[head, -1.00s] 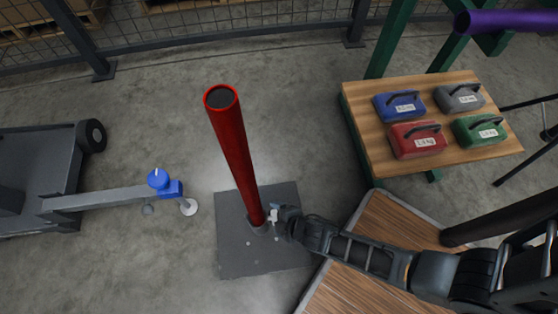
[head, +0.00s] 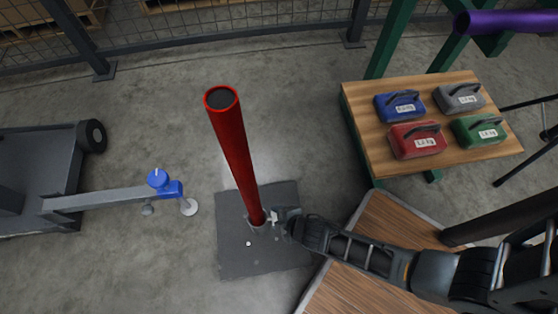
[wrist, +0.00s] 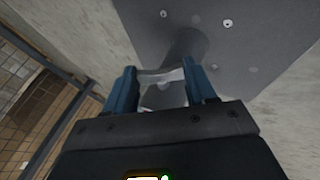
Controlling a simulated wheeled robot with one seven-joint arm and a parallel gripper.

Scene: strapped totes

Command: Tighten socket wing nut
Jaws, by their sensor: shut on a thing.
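A red pole (head: 234,150) stands slightly tilted in a low socket on a dark base plate (head: 236,262). My gripper (head: 284,217) is at the foot of the pole on its right side, low over the plate. In the wrist view the blue fingers of my gripper (wrist: 162,86) are closed on a pale metal piece, which looks like the wing nut (wrist: 163,76). The dark socket (wrist: 186,48) shows just beyond it. In the head view the wing nut is only a small light patch, and its threads are hidden.
A wooden table (head: 370,130) at the right holds several labelled weights. A wooden platform (head: 385,222) lies under my arm. A grey wheeled cart (head: 40,150) with a blue-ended bar (head: 110,198) is at the left. A mesh fence (head: 220,38) runs behind. Floor around the plate is mostly clear.

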